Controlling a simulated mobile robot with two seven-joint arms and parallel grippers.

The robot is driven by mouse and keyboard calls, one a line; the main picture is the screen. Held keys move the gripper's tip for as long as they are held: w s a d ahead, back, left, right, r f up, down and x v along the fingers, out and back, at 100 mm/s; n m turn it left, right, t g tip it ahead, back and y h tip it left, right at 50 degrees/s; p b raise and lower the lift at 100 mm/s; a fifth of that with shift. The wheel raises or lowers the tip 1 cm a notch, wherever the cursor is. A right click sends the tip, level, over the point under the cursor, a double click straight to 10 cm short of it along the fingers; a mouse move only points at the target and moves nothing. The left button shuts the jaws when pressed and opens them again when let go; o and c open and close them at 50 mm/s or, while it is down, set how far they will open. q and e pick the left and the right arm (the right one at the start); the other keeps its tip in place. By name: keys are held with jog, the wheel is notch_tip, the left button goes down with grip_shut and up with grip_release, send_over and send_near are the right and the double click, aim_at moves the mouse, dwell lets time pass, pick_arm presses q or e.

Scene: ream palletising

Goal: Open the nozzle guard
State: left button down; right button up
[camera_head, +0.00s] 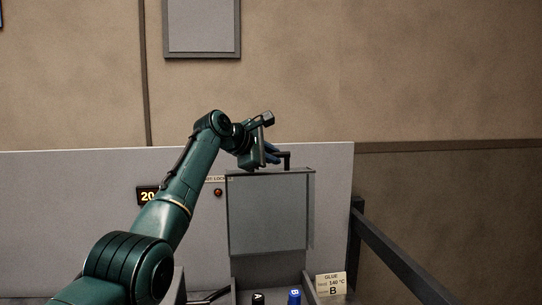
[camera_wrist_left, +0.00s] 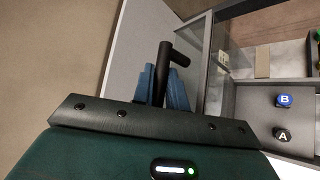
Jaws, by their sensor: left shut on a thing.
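The nozzle guard (camera_head: 268,215) is a grey see-through panel in a frame, standing upright in front of the light grey wall panel. A black bent handle (camera_head: 287,160) rises from its top edge. My left gripper (camera_head: 272,154) is at this handle, above the guard's top. In the left wrist view its blue fingers (camera_wrist_left: 163,85) are shut on the black handle (camera_wrist_left: 166,62), one on each side. The guard's see-through panel also shows there (camera_wrist_left: 216,62). What lies behind the panel is hard to make out. My right gripper is in neither view.
A black A piece (camera_head: 258,297) and a blue B piece (camera_head: 294,297) stand below the guard. A glue card (camera_head: 330,285) reads 140 °C, B. A red lamp (camera_head: 218,193) sits under a partly hidden label. A dark rail (camera_head: 410,262) runs along the right.

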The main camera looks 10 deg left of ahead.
pick_arm(q)
jog(key=shift+f, duration=0.1)
jog(key=c, duration=1.4)
grip_release()
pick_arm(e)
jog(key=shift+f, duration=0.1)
